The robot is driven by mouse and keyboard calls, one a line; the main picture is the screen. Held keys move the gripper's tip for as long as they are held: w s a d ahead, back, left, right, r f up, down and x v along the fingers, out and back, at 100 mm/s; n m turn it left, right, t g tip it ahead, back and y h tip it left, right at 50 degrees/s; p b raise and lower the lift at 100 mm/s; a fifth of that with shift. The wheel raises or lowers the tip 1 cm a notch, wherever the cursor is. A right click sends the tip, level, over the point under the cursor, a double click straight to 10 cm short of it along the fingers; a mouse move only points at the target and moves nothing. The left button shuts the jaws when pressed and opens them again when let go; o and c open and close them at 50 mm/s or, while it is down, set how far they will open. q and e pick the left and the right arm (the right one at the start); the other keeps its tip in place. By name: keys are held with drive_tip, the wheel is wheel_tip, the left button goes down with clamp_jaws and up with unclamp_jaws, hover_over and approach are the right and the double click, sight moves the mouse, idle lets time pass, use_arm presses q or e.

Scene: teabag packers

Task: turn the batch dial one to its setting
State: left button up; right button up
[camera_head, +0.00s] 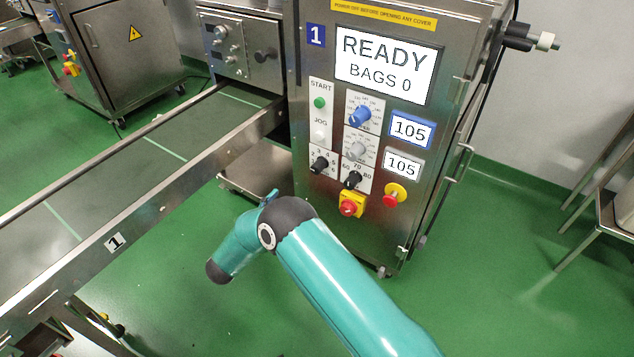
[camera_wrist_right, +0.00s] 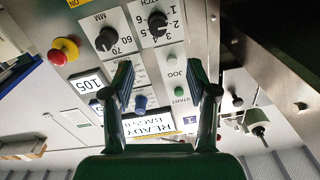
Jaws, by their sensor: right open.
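Batch dial one (camera_head: 319,164) is a small black knob low on the left of the steel cabinet's panel, with digits around it. In the right wrist view, which shows the panel upside down, it is the black knob (camera_wrist_right: 158,24) at the top, under a partly cut-off label ending in "TCH". Its exact pointer setting is too small to tell. My right gripper (camera_wrist_right: 160,80) is open and empty in front of the panel, its two fingers apart, and no contact with the dial shows. My left gripper is not in view.
Close to the dial are a black knob marked MM (camera_wrist_right: 106,39), a JOG button (camera_wrist_right: 172,59), a green START button (camera_head: 319,102) and a red emergency stop (camera_head: 395,195). The screen (camera_head: 388,64) reads READY, BAGS 0. A conveyor (camera_head: 130,160) runs to the left.

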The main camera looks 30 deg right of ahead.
sight(316, 171)
drive_tip(key=b+x, duration=0.1)
drive_tip(key=x, duration=0.4)
drive_tip(key=b+x, duration=0.1)
drive_tip(key=x, duration=0.5)
drive_tip(key=b+x, duration=0.1)
drive_tip(key=x, duration=0.4)
drive_tip(key=shift+s+d+r, duration=0.15)
drive_tip(key=shift+d+r, duration=0.05)
drive_tip(key=shift+d, duration=0.25)
clamp_jaws()
drive_tip(key=shift+s+f+m+b, duration=0.1)
drive_tip(key=shift+f+m+b, duration=0.1)
drive_tip(key=shift+m+b, duration=0.9)
drive_tip(key=shift+d+r+m, duration=0.1)
drive_tip(key=shift+m, duration=0.7)
